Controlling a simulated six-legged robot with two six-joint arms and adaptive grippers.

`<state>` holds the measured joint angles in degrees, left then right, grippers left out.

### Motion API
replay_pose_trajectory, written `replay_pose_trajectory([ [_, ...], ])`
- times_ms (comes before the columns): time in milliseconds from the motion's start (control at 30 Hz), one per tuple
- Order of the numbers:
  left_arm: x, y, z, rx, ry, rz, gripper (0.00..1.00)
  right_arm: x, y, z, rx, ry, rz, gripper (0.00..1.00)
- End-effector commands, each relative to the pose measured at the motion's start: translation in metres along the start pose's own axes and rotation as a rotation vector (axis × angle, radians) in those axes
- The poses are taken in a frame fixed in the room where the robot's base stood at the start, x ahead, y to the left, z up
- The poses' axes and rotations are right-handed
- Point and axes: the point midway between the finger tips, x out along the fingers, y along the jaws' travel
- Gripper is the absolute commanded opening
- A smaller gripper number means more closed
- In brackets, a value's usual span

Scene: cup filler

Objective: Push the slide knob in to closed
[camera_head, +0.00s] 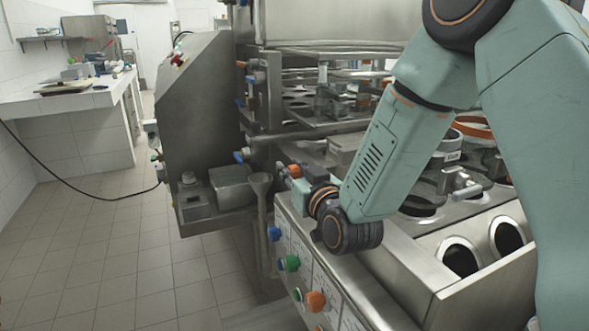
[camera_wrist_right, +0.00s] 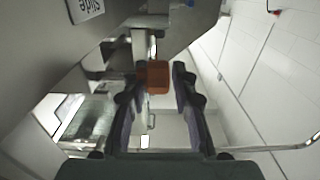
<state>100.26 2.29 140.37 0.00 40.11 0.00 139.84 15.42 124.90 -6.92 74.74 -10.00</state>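The slide knob looks like an orange block (camera_wrist_right: 157,76) in the right wrist view, on a metal shaft coming from the machine. A "Slide" label (camera_wrist_right: 88,8), upside down, is on the panel near it. My right gripper (camera_wrist_right: 158,80) is open, with its two dark fingers on either side of the orange knob and a gap on each side. I cannot tell how deep the knob sits between the fingertips. In the head view an orange-red piece (camera_head: 294,171) shows just past my right wrist, which hides most of the gripper. My left gripper is in neither view.
The steel filling machine (camera_head: 340,20) takes up the middle and right. Its front panel has a blue button (camera_head: 274,233), a green button (camera_head: 290,263) and an orange knob (camera_head: 315,301). A white tiled counter (camera_head: 70,100) stands far left. The tiled floor (camera_head: 110,260) is clear.

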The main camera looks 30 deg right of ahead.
Motion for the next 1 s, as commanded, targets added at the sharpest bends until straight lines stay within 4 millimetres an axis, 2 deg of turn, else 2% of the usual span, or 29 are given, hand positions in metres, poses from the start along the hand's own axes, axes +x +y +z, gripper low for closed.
replay_pose_trajectory([
  [33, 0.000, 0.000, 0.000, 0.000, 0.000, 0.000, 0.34, 0.000, 0.000, 0.000, 0.000, 0.000, 0.000, 0.34],
  [133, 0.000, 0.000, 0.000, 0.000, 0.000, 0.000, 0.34, 0.000, 0.000, 0.000, 0.000, 0.000, 0.000, 0.42],
  [467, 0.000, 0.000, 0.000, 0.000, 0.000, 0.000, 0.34, -0.002, 0.002, 0.000, 0.001, 0.001, 0.001, 0.42],
  [567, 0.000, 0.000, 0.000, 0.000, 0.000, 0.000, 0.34, -0.010, 0.003, 0.000, 0.002, 0.000, 0.001, 0.42],
  [800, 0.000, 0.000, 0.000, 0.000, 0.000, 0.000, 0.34, -0.047, 0.002, 0.000, 0.004, 0.000, 0.001, 0.42],
  [1000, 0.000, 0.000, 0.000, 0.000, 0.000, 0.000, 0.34, -0.070, 0.002, 0.000, 0.003, 0.001, 0.001, 0.42],
])
